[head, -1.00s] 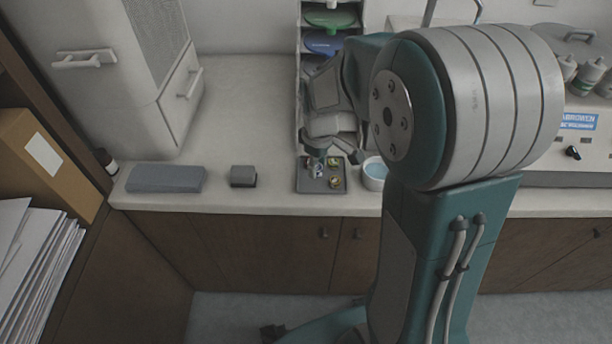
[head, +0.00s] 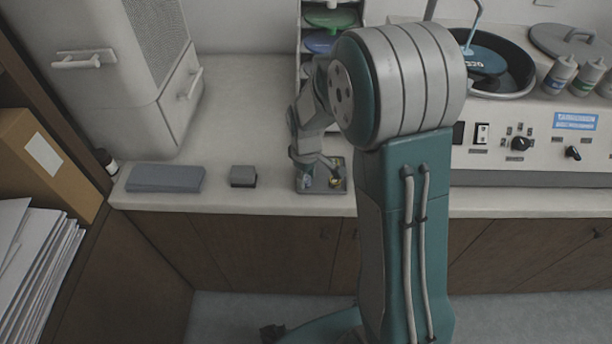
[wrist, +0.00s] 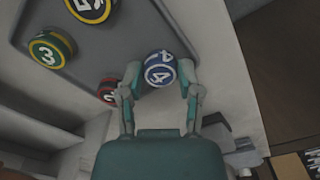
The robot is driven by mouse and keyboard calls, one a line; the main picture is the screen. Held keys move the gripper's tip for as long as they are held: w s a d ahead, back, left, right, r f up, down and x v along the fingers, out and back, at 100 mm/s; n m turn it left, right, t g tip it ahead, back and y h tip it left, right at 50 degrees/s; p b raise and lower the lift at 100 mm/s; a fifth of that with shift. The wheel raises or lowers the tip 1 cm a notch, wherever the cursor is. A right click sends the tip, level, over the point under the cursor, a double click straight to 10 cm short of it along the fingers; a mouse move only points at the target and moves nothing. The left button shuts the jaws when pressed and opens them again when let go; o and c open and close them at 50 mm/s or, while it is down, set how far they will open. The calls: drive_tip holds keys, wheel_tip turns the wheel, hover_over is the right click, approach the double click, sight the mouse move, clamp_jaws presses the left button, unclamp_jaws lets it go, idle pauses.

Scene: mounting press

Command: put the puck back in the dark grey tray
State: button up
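The dark grey tray (head: 325,189) lies on the counter under my gripper (head: 311,168). In the wrist view, my gripper (wrist: 160,76) has its fingers on either side of a blue and white puck marked 4 (wrist: 160,67) and looks shut on it. The puck is at the edge of the tray (wrist: 112,38) in that view; whether it touches the tray floor I cannot tell. In the head view the blue puck (head: 308,183) shows small at the tray's front left. A green and yellow puck marked 3 (wrist: 50,50) and a red puck (wrist: 108,91) lie in the tray.
Another yellow-rimmed puck (wrist: 90,8) is cut off at the top of the wrist view. A small grey block (head: 243,176) and a long grey slab (head: 165,179) lie left of the tray. A polishing machine (head: 520,150) stands to the right.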

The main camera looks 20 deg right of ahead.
sight(306, 179)
drive_tip(key=shift+o, duration=0.5)
wheel_tip(306, 179, up, 11)
drive_tip(key=s+r+m+t, duration=0.2)
drive_tip(key=s+r, duration=0.3)
drive_tip(key=s, duration=0.5)
drive_tip(key=s+r+m+t, duration=0.3)
drive_tip(key=s+r+m, duration=0.2)
drive_tip(key=s, duration=0.5)
drive_tip(key=shift+s+r+m+t, duration=0.3)
drive_tip(key=shift+s+r, duration=0.1)
drive_tip(key=shift+r, duration=0.3)
idle(0.4)
